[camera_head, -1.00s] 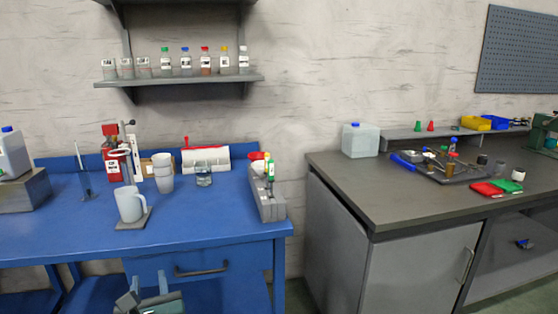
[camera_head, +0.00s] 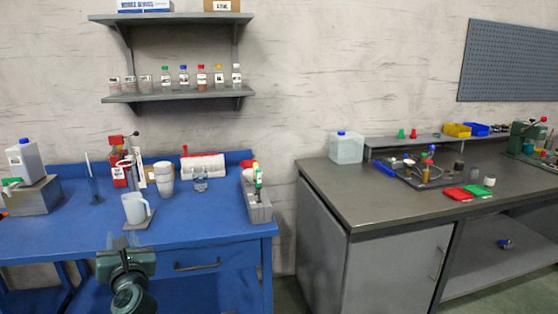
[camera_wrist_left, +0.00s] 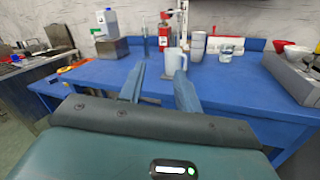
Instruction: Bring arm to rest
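My left gripper (camera_head: 123,240) is in front of the blue bench's front edge in the head view, pointing toward the bench. In the left wrist view its two fingers (camera_wrist_left: 161,75) stand apart with nothing held between them. A white mug (camera_head: 136,208) stands upright on a small grey pad on the blue bench (camera_head: 214,229), beyond the fingertips; the mug also shows in the left wrist view (camera_wrist_left: 174,62). My right gripper is in neither view.
A grey rack (camera_head: 257,209) stands at the bench's right end. A red bottle (camera_head: 119,176), stacked cups (camera_head: 164,184) and a beaker (camera_head: 200,184) stand toward the back. A dark-topped counter (camera_head: 390,212) is at the right, across a gap. The bench's front right is clear.

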